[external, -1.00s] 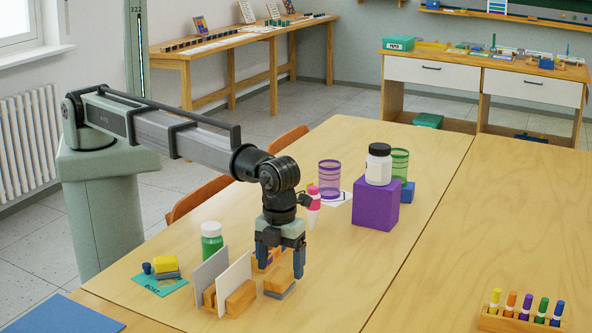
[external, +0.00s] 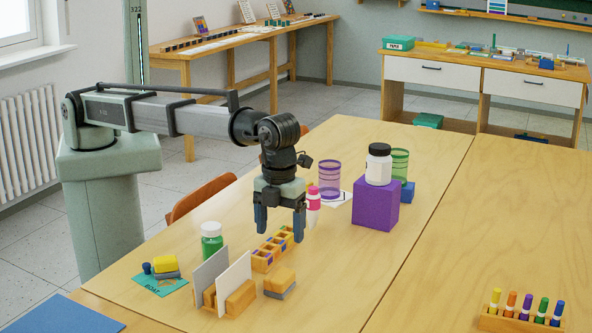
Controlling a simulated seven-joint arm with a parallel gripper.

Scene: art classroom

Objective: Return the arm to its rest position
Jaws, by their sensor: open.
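My gripper (external: 280,229) points down above the table, with its two fingers apart and nothing between them. It hangs over the far part of a wooden block row with small compartments (external: 265,259), clear of the table. My arm reaches in from its green-grey column at the left. A wooden block with a grey underside (external: 280,282) lies on the table in front of the gripper. A pink and white bottle (external: 313,204) stands just right of the gripper in the picture.
Two upright panels in a wooden holder (external: 233,284) and a green bottle (external: 211,243) stand at the left. A purple box (external: 376,204) bears a white jar with a black lid (external: 378,165). A pen rack (external: 522,318) is at the lower right. The middle right table is clear.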

